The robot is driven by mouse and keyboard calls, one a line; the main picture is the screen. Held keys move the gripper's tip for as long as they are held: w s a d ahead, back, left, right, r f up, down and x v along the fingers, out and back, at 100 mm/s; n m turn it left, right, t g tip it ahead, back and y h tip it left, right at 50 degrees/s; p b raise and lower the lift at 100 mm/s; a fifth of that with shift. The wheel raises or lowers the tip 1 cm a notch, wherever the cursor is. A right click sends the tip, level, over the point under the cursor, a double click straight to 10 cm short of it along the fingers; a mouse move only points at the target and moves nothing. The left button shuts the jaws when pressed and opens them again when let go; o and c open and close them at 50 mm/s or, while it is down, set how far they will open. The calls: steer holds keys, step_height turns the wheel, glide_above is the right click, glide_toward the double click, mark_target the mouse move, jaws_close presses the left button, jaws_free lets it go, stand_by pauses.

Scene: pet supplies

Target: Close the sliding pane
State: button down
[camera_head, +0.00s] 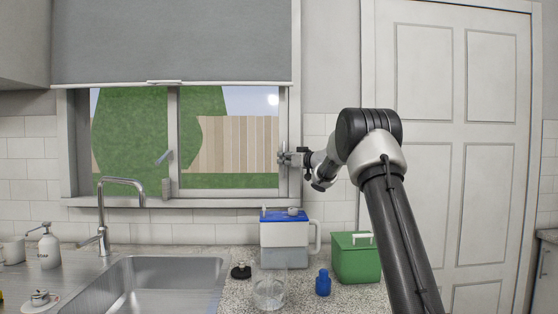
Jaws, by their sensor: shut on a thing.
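The window (187,140) is in the wall above the counter, with two glazed parts side by side. The sliding pane (232,193) appears to be the right-hand one, in a white frame. Its right edge is close to the right jamb; whether a gap is left there is too small to tell. My gripper (283,158) reaches in from the right and is shut at the pane's right edge. The gripped part is hidden by the fingers. A small lever handle (163,157) sits at the middle upright.
A grey blind (170,42) covers the window's top. A faucet (102,210) stands behind the sink (150,285). A blue-lidded container (285,238), a green box (356,258), a glass bowl (269,291) and a blue bottle (323,283) stand on the counter below my arm.

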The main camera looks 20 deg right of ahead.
steer(key=shift+d+f, duration=0.1)
steer(key=shift+d, duration=0.15)
steer(key=c, duration=1.8)
jaws_free()
steer(key=shift+s+d, duration=0.1)
steer(key=shift+d, duration=0.05)
steer(key=shift+o, duration=0.2)
steer(key=shift+s, duration=0.1)
steer(key=v, duration=1.1)
steer(key=shift+s, duration=0.4)
